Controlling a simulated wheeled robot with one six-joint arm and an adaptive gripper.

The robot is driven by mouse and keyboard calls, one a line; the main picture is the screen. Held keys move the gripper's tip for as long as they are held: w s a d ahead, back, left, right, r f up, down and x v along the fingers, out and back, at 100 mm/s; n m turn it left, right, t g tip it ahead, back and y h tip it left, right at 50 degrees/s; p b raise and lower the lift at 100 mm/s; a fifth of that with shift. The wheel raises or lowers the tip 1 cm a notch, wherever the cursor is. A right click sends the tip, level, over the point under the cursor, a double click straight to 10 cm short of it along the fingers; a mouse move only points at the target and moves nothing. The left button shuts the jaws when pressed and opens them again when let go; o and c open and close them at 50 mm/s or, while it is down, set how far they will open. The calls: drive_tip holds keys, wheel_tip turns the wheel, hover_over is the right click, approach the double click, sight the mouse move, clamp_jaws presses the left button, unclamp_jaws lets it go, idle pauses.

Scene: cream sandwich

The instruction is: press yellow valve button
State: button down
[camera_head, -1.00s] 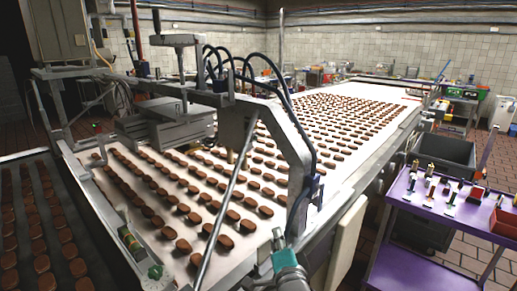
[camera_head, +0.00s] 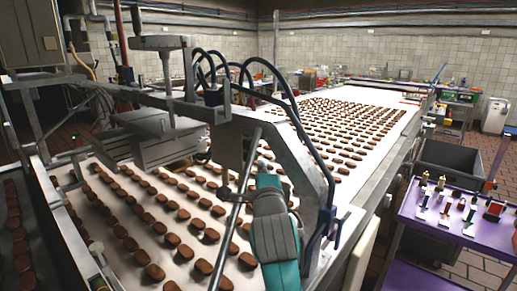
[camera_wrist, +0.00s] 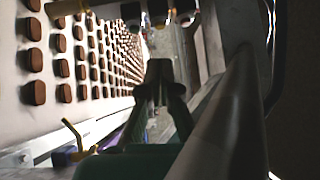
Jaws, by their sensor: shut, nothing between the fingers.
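My gripper (camera_wrist: 160,68) shows in the wrist view as dark fingers brought together, with nothing between them. It points toward a row of small dark and brass-coloured valve-like parts (camera_wrist: 157,10) at the top edge. Some of these look yellowish, but they are too dark and cropped to tell which is the yellow valve button. In the head view my teal and grey arm reaches up beside the machine's grey metal frame (camera_head: 308,170). The gripper's tips are hidden there behind the arm, and no yellow button can be made out on the frame.
The white conveyor (camera_head: 345,92) carries rows of brown biscuits. A slanted metal rod (camera_head: 237,205) and dark hoses (camera_head: 297,115) are close to my arm. A purple cart (camera_head: 420,213) with small tools stands at the right. A bent yellow piece (camera_wrist: 72,132) shows at the wrist view's lower left.

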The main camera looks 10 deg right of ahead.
sight(255, 145)
drive_tip(key=shift+w, duration=0.1)
drive_tip(key=w+d, duration=0.1)
drive_tip(key=w, duration=0.8)
drive_tip(key=shift+w+d+r, duration=0.3)
drive_tip(key=shift+d+r, duration=0.05)
